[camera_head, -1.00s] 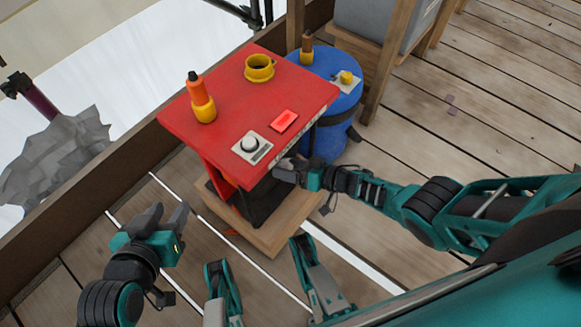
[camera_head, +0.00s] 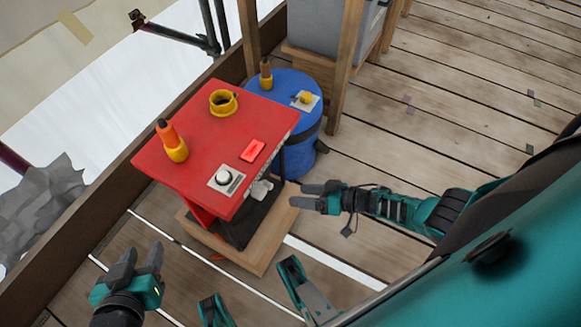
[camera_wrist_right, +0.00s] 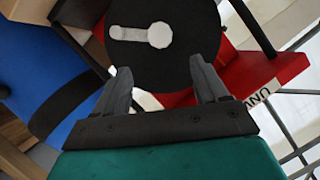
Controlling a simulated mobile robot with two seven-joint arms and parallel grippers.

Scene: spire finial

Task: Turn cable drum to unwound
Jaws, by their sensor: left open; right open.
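The cable drum shows in the right wrist view as a black disc (camera_wrist_right: 185,60) with a pale grey handle (camera_wrist_right: 142,35) on its face, a round knob at one end. In the head view the dark drum (camera_head: 238,226) is mostly hidden under a red tabletop (camera_head: 208,130), and its grey handle (camera_head: 261,190) pokes out near the table's edge. My right gripper (camera_head: 301,195) is open and empty, to the right of the handle and apart from it. In the wrist view its fingers (camera_wrist_right: 160,72) are spread before the disc. My left gripper (camera_head: 142,258) is open and empty at the lower left.
The red top carries an orange-and-yellow bottle (camera_head: 172,142), a yellow ring (camera_head: 223,102), a red button (camera_head: 252,151) and a plate with a white knob (camera_head: 226,179). Partly visible lettering (camera_wrist_right: 258,97) marks its edge. A blue barrel (camera_head: 285,115) stands behind.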

